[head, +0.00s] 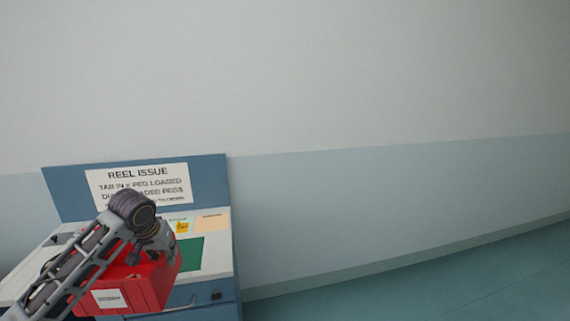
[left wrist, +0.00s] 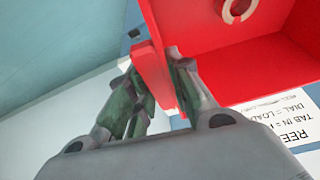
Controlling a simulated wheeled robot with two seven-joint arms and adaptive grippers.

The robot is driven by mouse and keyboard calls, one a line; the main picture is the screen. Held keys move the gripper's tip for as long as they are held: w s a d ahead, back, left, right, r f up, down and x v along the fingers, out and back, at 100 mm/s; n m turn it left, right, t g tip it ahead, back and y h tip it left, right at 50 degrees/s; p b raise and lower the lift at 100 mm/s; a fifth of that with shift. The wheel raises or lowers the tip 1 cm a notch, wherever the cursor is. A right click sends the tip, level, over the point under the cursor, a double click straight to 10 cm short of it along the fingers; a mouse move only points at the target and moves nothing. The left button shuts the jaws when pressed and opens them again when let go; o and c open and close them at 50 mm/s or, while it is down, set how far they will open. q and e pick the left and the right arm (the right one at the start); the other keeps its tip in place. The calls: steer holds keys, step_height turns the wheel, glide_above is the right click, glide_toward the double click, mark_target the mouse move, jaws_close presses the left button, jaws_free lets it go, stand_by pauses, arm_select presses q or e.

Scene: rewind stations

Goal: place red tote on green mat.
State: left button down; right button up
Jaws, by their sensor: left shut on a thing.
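The red tote (head: 145,285) is at the lower left of the head view, with a white label on its front. My left gripper (head: 140,257) is shut on it from above. In the left wrist view, the fingers (left wrist: 158,85) close on a red wall or handle of the tote (left wrist: 205,55), and a pale ring lies inside the tote. The green mat (head: 190,254) lies on the counter, just right of and behind the tote, which partly covers it. I cannot tell whether the tote touches the counter. My right gripper is not in view.
The white counter top (head: 218,258) belongs to a blue station with a sign (head: 140,183) on its back panel. A yellow card (head: 182,227) and a peach-coloured patch (head: 211,220) lie behind the mat. The floor (head: 430,285) to the right is clear.

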arm_select(q)
steer(key=s+d+f+m, duration=0.1)
steer(key=s+d+f, duration=0.5)
steer(key=d+f, duration=0.5)
steer(key=shift+d+f, duration=0.35)
steer(key=shift+d, duration=0.5)
steer(key=shift+r, duration=0.1)
steer(key=s+f, duration=0.5)
steer(key=f, duration=0.1)
stand_by(0.7)
stand_by(0.6)
